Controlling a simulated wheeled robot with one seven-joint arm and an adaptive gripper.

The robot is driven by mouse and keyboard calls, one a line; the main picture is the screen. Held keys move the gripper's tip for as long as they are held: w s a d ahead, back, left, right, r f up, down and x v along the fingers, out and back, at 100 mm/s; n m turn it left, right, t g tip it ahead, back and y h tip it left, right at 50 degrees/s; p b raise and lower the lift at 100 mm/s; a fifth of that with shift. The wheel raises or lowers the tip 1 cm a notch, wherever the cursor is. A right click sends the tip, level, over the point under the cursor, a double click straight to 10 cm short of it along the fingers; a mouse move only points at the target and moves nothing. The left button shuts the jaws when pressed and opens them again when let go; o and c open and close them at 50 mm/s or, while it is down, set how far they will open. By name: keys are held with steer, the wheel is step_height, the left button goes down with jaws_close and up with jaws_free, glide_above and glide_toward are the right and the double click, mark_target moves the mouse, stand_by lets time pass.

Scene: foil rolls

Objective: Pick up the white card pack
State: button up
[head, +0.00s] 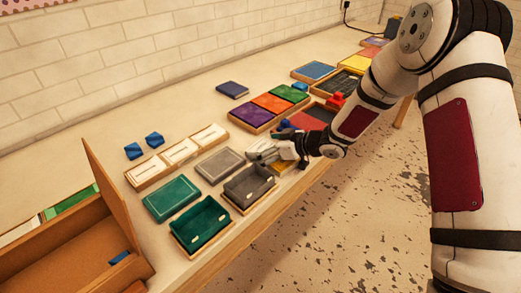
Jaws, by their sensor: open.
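My gripper (262,152) is low over the table, near the right end of the grey open box. Its jaws are open. A small white, pale-edged block (288,150) shows right by the fingers; it may be the white card pack, but the gripper partly covers it. I cannot tell whether the fingers touch it. A wooden tray (133,182) with white compartments lies left of the gripper.
A grey open box (237,201), a green open box (188,250), a green lid (171,200) and a grey lid (220,165) lie left of the gripper. Coloured trays fill the table beyond. A large brown box (75,262) stands at lower left.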

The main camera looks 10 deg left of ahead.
steer(key=c, duration=1.3)
